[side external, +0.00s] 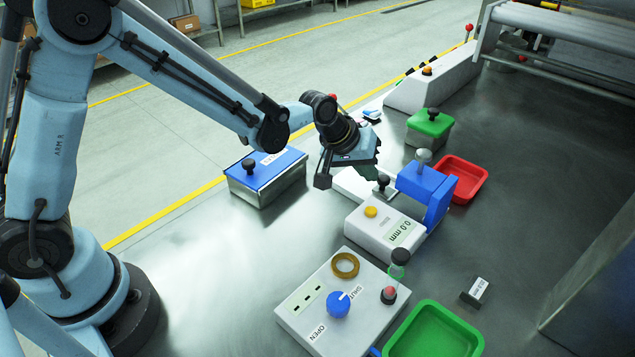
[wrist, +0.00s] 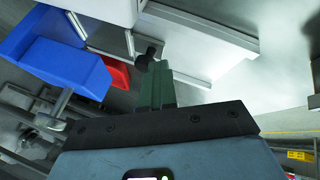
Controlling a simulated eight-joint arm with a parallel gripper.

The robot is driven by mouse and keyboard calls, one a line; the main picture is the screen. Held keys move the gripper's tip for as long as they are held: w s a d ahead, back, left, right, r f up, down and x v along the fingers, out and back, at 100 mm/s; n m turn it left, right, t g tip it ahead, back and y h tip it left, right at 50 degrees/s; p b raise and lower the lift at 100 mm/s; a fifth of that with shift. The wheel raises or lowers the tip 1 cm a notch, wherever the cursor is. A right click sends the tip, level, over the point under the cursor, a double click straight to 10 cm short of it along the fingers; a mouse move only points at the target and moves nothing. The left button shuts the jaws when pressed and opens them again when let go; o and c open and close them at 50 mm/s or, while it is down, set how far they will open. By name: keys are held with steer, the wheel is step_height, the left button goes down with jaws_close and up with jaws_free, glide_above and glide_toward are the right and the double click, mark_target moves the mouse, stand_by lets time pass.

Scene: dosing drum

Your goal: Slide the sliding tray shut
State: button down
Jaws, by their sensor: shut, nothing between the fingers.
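The sliding tray looks like a pale flat piece (side external: 352,185) sticking out to the left of the blue drum housing (side external: 425,180). A small dark knob (side external: 383,180) stands near the housing on a metal plate; I cannot tell which part it is fixed to. My gripper (side external: 365,172) is low over the pale piece, shut and empty, and partly covers it. In the wrist view, the green fingers (wrist: 158,75) end right beside the dark knob (wrist: 147,55); I cannot tell whether they touch it. A pale slab (wrist: 200,35) lies beyond the fingertips.
A white gauge box (side external: 385,228) reading 0.0 mm stands in front. A control panel (side external: 340,300) with a blue OPEN/SHUT dial is nearer. A blue-lidded metal box (side external: 265,175) stands left, a green-lidded box (side external: 430,125) behind, and a red tray (side external: 458,178) right.

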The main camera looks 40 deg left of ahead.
steer(key=shift+d, duration=0.4)
steer(key=a, duration=0.1)
steer(key=s+a, duration=0.1)
steer(key=a, duration=0.2)
steer(key=shift+s+a+r, duration=0.1)
steer(key=shift+s+r, duration=0.25)
steer(key=shift+s, duration=0.05)
steer(key=v, duration=1)
steer(key=s+a+r+m+t+y, duration=0.1)
steer(key=s+a+m, duration=0.3)
steer(key=s, duration=0.9)
steer(key=shift+s+a+y, duration=0.4)
steer(key=shift+a+y, duration=0.4)
steer(key=shift+a, duration=0.45)
steer(key=shift+r, duration=0.1)
